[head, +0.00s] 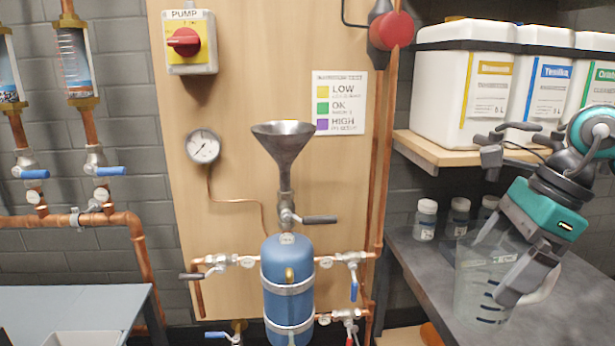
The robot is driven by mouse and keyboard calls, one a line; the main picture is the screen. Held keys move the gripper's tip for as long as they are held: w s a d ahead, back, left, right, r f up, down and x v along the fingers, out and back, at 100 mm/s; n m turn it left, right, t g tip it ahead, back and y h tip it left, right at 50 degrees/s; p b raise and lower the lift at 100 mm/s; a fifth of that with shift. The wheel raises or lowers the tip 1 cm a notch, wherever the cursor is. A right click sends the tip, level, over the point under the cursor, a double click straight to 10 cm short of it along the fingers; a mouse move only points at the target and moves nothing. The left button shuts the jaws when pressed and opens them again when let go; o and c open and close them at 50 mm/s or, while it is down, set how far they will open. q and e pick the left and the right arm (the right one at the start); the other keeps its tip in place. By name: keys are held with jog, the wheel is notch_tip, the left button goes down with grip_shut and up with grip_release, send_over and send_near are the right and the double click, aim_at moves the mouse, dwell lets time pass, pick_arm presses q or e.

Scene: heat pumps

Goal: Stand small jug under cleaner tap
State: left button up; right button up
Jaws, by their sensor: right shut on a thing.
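A clear jug (478,286) with dark measuring marks and a handle is upright at the grey counter on the right. My right gripper (503,262) is shut on the jug near its upper part; I cannot tell whether the jug's base touches the counter. Several white canisters stand on the wooden shelf above: one with a yellow label (490,90), one with a blue label (550,92) and one with a green label (601,88). The green label is cut off by the right edge and starts with "C". Grey taps (497,137) stick out below the canisters. My left gripper is not in view.
Small lidded jars (426,219) stand on the grey counter (430,270) behind the jug. The wooden shelf edge (430,152) juts out above them. A blue tank (287,280) with a funnel (283,142) and copper pipes stands at the wooden panel.

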aim_at(462, 293)
jog(key=a+f+n+g, duration=0.1)
jog(key=n, duration=0.2)
jog(key=a+f+n+g, duration=0.1)
jog(key=a+f+n, duration=0.1)
jog(key=n, duration=0.1)
jog(key=a+f+n+g+p, duration=0.1)
jog(key=f+n, duration=0.1)
jog(key=n, duration=0.1)
jog(key=shift+a+f+n+g+h, duration=0.1)
jog(key=shift+a+n+g+h, duration=0.1)
jog(key=shift+n+g+h, duration=0.2)
jog(key=s+a+f+n+g+h+p, duration=0.1)
jog(key=a+f+n+h, duration=0.2)
jog(key=f+n, duration=0.3)
jog(key=n, duration=0.4)
jog(key=shift+s+f+n+g+h, duration=0.2)
jog(key=shift+s+n+g+h, duration=0.1)
jog(key=shift+s+n+g, duration=0.1)
